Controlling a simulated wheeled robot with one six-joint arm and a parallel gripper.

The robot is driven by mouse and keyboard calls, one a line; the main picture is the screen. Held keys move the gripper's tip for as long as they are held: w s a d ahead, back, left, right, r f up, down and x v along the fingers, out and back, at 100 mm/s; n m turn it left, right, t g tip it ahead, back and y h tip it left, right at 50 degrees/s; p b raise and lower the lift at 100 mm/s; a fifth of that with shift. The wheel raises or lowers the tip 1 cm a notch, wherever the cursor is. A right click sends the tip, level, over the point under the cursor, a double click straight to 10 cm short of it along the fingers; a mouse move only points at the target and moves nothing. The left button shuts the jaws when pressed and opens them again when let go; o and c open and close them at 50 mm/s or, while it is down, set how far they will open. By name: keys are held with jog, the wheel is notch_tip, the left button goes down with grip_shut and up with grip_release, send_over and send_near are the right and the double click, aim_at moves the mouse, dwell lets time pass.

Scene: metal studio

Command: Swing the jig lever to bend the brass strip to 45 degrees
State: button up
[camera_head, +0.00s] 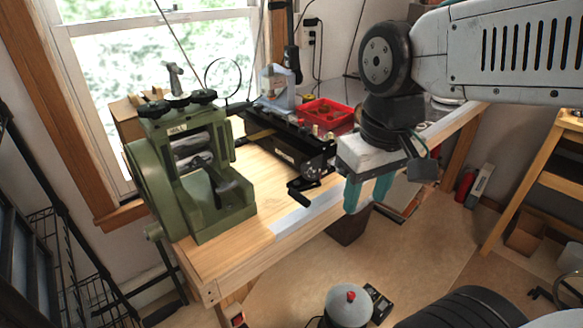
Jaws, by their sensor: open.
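A long black bench device (285,147), which looks like the bending jig, sits on the wooden workbench. A dark crank-like lever (303,190) sticks out at its front end, toward the bench's front edge. A thin yellowish piece (259,134) at the left of the black device may be the brass strip; its bend angle is too small to tell. My gripper (367,194) hangs fingers down to the right of the lever, apart from it, near the bench's front edge. Its two teal fingers are spread with nothing visible between them.
A green rolling mill (196,170) stands at the bench's left end. A red tray (325,113) with small items lies behind the black device. A pale strip (305,213) runs along the bench edge. Bare wood (225,250) is free at the front left corner.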

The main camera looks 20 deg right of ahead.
jog(key=w+a+f+n, duration=0.1)
jog(key=w+f+n, duration=0.1)
jog(key=w, duration=0.8)
jog(key=g, duration=0.1)
send_over(300, 195)
jog(key=f, duration=0.4)
jog(key=shift+s+d+n, duration=0.1)
jog(key=shift+s+n, duration=0.15)
jog(key=shift+n, duration=0.15)
jog(key=shift+w+f, duration=0.2)
notch_tip(300, 195, down, 9)
jog(key=shift+r, duration=0.1)
jog(key=shift+r, duration=0.1)
grip_shut()
